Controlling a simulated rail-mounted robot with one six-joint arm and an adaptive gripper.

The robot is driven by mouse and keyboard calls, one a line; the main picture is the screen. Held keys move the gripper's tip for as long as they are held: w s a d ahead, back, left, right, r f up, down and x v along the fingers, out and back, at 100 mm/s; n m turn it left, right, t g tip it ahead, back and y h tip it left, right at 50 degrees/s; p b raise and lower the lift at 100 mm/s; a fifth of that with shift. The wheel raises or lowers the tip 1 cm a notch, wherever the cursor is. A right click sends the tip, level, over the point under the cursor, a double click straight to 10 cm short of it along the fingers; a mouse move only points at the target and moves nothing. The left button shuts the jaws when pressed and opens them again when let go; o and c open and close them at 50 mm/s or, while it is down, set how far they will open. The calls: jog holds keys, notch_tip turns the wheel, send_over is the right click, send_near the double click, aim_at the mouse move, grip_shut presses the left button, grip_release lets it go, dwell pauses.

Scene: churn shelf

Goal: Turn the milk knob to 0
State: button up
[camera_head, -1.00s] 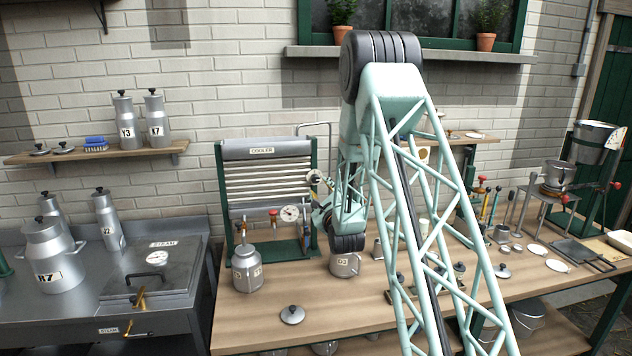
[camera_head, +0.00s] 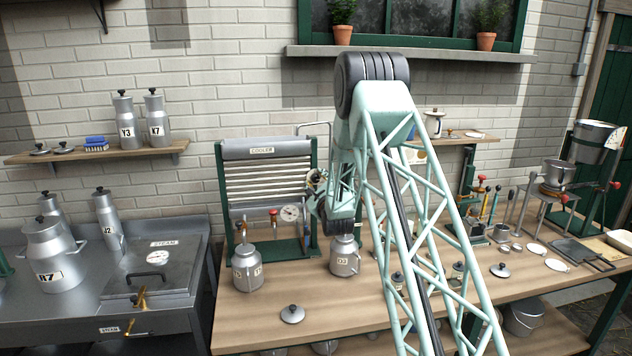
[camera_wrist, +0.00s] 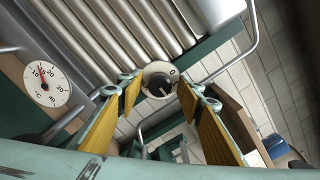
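The milk knob (camera_wrist: 157,87) is a dark round knob on a pale dial, at the lower right edge of the cooler in the wrist view. A "0" mark shows on the dial at its upper right. I cannot clearly tell where the knob points. My gripper (camera_wrist: 160,92) is open, with one yellow-padded finger on each side of the knob; contact cannot be made out. In the head view my gripper (camera_head: 317,192) is beside the right post of the cooler (camera_head: 266,150), and the knob is mostly hidden behind it.
A thermometer dial (camera_wrist: 47,85) sits left of my fingers; it also shows in the head view (camera_head: 289,213). A red tap (camera_head: 273,212) is beside it. Cans (camera_head: 247,268) and (camera_head: 345,257) stand on the bench below. A bent metal pipe (camera_wrist: 240,50) passes right of the knob.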

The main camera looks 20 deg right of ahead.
jog(key=shift+c, duration=0.7)
jog(key=c, duration=0.7)
jog(key=shift+f+n+b, duration=0.1)
jog(key=shift+n+b, duration=0.4)
jog(key=shift+b, duration=0.55)
jog(key=n+b, duration=0.2)
jog(key=b, duration=0.2)
jog(key=shift+n, duration=0.3)
jog(key=n+b, duration=0.6)
jog(key=b, duration=0.2)
jog(key=n+b, duration=0.3)
jog(key=n, duration=0.1)
jog(key=shift+n+b, duration=0.4)
jog(key=shift+n, duration=1.9)
